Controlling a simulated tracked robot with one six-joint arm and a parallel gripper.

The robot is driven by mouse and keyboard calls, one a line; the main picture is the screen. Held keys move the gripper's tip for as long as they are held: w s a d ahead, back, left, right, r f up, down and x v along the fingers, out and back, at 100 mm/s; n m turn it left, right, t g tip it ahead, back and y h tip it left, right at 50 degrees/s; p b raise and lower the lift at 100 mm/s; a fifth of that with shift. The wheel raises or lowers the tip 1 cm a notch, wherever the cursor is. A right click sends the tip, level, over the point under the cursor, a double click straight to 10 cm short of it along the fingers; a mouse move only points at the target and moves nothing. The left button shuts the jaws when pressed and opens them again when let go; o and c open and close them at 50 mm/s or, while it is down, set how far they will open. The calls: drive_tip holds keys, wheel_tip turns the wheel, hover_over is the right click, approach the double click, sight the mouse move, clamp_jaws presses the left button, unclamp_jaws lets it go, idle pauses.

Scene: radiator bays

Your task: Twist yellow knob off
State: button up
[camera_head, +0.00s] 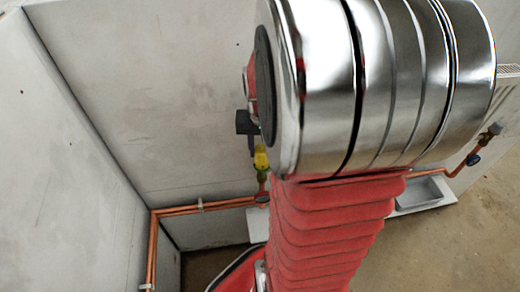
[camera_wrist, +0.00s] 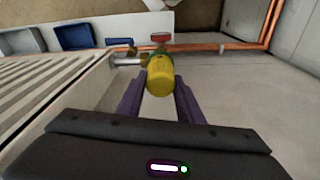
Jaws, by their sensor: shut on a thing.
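The yellow knob (camera_wrist: 159,80) sits in the middle of the wrist view, on a brass valve fitting. My gripper (camera_wrist: 160,88) has one dark purple finger on each side of the knob and is shut on it. In the head view, the yellow knob (camera_head: 261,157) shows just below the dark jaws of my gripper (camera_head: 252,142). My silver and red arm hides much of that view, including most of the gripper. Whether the knob has turned cannot be told.
A white ribbed radiator (camera_wrist: 50,88) stands close on the left in the wrist view. A red handle (camera_wrist: 161,37) and copper pipes (camera_wrist: 225,47) lie behind the knob. A blue tray (camera_wrist: 74,36) is at upper left. In the head view, a grey tray (camera_head: 420,193) is at right.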

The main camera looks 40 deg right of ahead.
drive_tip(key=shift+f, duration=0.25)
idle(0.5)
drive_tip(key=n, duration=0.5)
drive_tip(key=shift+a+y, duration=0.1)
drive_tip(key=shift+y, duration=0.2)
drive_tip(key=n, duration=0.7)
drive_tip(key=shift+y, duration=0.4)
drive_tip(key=shift+r, duration=0.25)
drive_tip(key=shift+r, duration=0.35)
drive_tip(key=shift+w+r, duration=0.1)
drive_tip(key=shift+r, duration=0.1)
drive_tip(key=shift+c, duration=0.2)
drive_tip(key=o, duration=1.2)
drive_tip(key=shift+f, duration=0.1)
drive_tip(key=shift+o, duration=0.3)
drive_tip(key=o, duration=1.1)
